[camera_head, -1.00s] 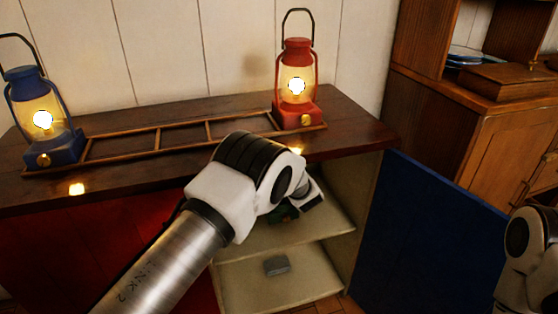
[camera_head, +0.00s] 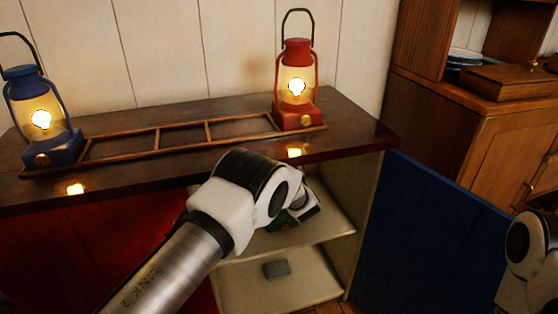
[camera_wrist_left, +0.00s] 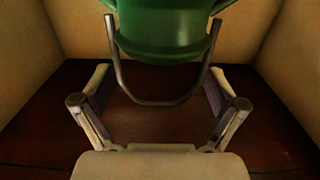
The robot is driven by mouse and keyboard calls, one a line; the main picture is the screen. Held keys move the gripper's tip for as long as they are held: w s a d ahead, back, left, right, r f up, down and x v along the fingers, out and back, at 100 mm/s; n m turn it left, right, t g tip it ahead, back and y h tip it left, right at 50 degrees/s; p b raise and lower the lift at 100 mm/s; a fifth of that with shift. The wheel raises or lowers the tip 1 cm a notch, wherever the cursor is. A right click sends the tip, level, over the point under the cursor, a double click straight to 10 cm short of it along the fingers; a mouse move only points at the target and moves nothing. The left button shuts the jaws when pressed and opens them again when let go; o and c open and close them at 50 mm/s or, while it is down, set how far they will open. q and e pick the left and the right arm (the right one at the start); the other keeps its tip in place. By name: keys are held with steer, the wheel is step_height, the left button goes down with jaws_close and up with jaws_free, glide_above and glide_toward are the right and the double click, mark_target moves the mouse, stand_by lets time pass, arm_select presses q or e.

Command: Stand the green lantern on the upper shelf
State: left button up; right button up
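My left gripper (camera_wrist_left: 160,88) is open, one finger on each side of the handle. I cannot tell whether the lantern's base rests on the shelf. My right gripper is out of view; only part of my right arm shows at the right edge.
A lit blue lantern (camera_head: 43,148) and a lit red lantern (camera_head: 297,110) stand on the cabinet top in a wooden rack (camera_head: 182,134). A grey block (camera_head: 277,268) lies on the lower shelf. The blue door (camera_head: 425,240) stands open at the right.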

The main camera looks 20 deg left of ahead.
arm_select(q)
steer(key=shift+r, duration=0.25)
steer(key=p+v, duration=1.2)
steer(key=p, duration=0.2)
